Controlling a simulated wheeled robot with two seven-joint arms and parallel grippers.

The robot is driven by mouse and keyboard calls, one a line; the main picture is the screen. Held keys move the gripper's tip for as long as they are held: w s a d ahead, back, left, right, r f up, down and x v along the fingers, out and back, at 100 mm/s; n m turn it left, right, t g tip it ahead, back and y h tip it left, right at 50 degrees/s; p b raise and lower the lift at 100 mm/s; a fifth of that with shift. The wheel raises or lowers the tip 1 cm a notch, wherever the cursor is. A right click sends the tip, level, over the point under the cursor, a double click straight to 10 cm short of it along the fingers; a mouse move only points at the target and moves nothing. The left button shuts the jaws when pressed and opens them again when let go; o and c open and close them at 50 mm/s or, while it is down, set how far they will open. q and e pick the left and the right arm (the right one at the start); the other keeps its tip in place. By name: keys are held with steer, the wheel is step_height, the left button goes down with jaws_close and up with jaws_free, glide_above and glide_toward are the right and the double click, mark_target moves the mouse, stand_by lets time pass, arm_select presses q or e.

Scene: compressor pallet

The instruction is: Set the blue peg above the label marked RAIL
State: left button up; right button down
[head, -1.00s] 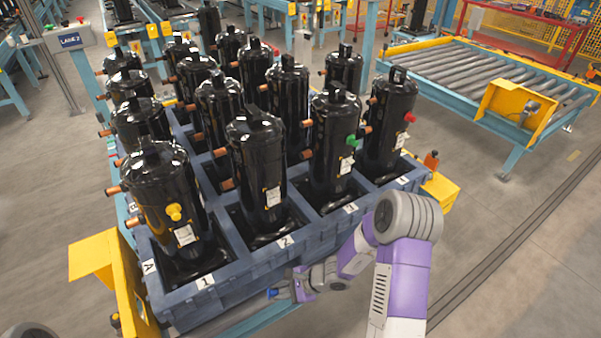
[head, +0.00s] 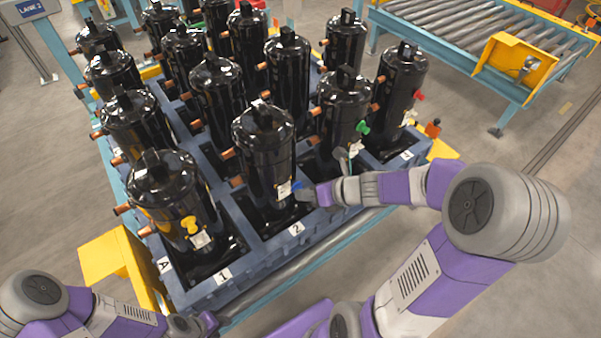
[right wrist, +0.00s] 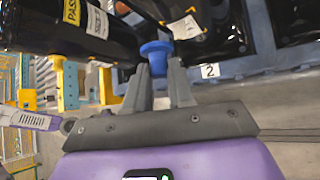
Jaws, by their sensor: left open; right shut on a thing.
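The blue peg (right wrist: 156,50) is between the fingers of my right gripper (right wrist: 159,85) in the right wrist view, its wide end pointing away from the gripper. In the head view the blue peg (head: 297,186) shows close beside the white label (head: 284,190) low on the front compressor (head: 263,150) above number 2. I cannot tell whether it touches the compressor. A white label (right wrist: 97,22) beside a yellow PASS label (right wrist: 71,11) shows in the right wrist view. I cannot read RAIL anywhere. My left gripper (head: 216,319) is open and empty at the bottom left, partly indistinct.
Several black compressors with copper stubs stand in the blue pallet (head: 250,262). A yellow peg (head: 190,224), a green peg (head: 362,127) and a red peg (head: 418,95) sit on other compressors. A yellow bracket (head: 118,262) stands at the pallet's left. A roller conveyor (head: 450,35) lies behind right.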

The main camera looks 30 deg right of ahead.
steer(key=shift+s+d+r+m, duration=0.1)
steer(key=shift+r+m, duration=0.2)
steer(key=shift+r, duration=0.05)
steer(key=shift+w+a, duration=0.2)
steer(key=shift+w, duration=2.6)
steer(key=shift+p, duration=0.3)
steer(key=shift+w, duration=0.7)
